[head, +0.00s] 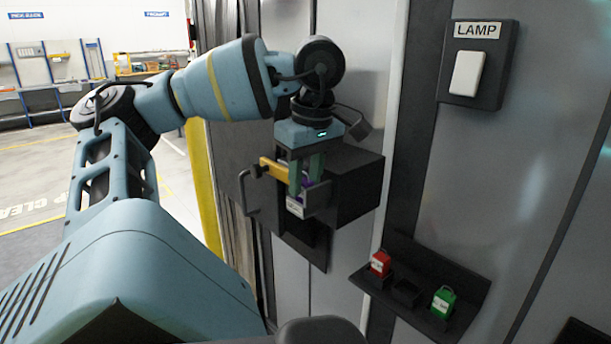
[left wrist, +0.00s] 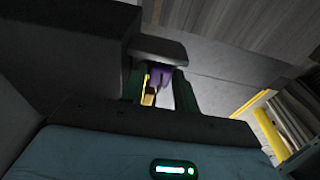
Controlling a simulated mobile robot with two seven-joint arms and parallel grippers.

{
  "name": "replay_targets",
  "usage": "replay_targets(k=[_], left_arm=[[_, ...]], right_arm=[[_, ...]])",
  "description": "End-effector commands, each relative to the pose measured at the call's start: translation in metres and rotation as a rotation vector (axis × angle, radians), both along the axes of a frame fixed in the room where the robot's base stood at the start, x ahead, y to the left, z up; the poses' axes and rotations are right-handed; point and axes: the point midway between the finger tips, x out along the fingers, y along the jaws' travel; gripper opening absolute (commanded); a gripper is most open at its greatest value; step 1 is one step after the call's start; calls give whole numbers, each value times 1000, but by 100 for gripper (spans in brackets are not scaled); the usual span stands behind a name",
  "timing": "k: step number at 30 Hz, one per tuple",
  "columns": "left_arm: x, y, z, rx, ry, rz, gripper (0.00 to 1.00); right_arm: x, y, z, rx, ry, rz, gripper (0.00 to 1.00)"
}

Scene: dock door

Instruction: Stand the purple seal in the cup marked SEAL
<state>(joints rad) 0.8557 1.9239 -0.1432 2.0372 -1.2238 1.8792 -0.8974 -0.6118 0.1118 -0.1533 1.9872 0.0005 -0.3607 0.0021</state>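The purple seal (head: 306,186) is mostly hidden between the fingers of my left gripper (head: 306,180). Purple also shows between the green fingers in the left wrist view (left wrist: 163,76). The fingers point down and appear shut on the seal. They are at a small dark holder (head: 318,199) with a white label (head: 295,208), fixed beside a black box. The label is too small to read, so I cannot tell for sure that it says SEAL. I cannot tell whether the seal's bottom touches the holder. My right gripper is not in view.
The black box (head: 358,188) juts from the wall right of the gripper. A yellow bar (head: 273,169) and a dark handle (head: 246,192) are at its left. A rack (head: 405,291) at lower right holds a red seal (head: 380,263) and a green seal (head: 443,301). A LAMP switch (head: 467,74) is above.

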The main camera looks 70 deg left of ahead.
Motion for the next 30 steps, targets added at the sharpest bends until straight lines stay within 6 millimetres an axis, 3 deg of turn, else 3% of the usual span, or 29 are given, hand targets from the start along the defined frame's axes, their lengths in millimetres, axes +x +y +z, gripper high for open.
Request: replay_targets(k=[11,24,30], left_arm=[[1,-2,19,2,2,3,30],[5,-13,95,2,1,2,30],[6,-16,117,1,2,2,30]], right_arm=[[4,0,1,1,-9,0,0],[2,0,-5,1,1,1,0],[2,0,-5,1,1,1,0]])
